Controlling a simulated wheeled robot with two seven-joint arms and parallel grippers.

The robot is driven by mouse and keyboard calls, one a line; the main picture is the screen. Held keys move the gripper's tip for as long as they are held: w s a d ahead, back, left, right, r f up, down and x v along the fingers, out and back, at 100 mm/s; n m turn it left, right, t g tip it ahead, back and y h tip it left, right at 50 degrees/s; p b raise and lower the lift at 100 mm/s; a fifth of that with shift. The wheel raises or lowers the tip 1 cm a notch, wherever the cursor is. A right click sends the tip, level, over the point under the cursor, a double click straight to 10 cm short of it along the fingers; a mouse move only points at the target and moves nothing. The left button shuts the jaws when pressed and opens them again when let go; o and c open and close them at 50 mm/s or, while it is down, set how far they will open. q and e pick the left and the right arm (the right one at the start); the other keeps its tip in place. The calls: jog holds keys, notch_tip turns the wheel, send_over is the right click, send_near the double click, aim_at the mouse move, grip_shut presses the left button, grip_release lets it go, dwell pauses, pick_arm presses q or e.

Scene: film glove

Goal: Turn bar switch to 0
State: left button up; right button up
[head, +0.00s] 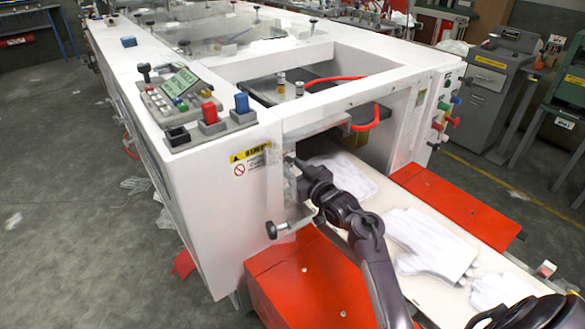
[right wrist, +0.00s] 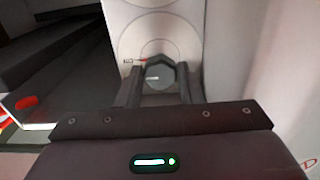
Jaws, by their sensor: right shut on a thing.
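The bar switch (right wrist: 160,73) is a dark grey knob on a white panel (right wrist: 182,35) with thin ring lines around it. My right gripper (right wrist: 159,84) has one finger on each side of the knob in the right wrist view and is shut on it. A small red mark and tiny print (right wrist: 129,61) sit just left of the knob; I cannot read the print. In the head view my right gripper (head: 292,163) reaches the inner side of the white machine, and the switch is hidden there. My left gripper is not in view.
The white machine (head: 210,205) stands around the arm, with a control box (head: 175,103) on top. White gloves (head: 430,240) lie on the belt to the right, between red covers (head: 455,205).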

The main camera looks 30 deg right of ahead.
jog(key=shift+n, duration=0.3)
jog(key=shift+n+b, duration=3.75)
jog(key=shift+n, duration=4.85)
jog(key=o, duration=0.9)
jog(key=shift+o, duration=0.2)
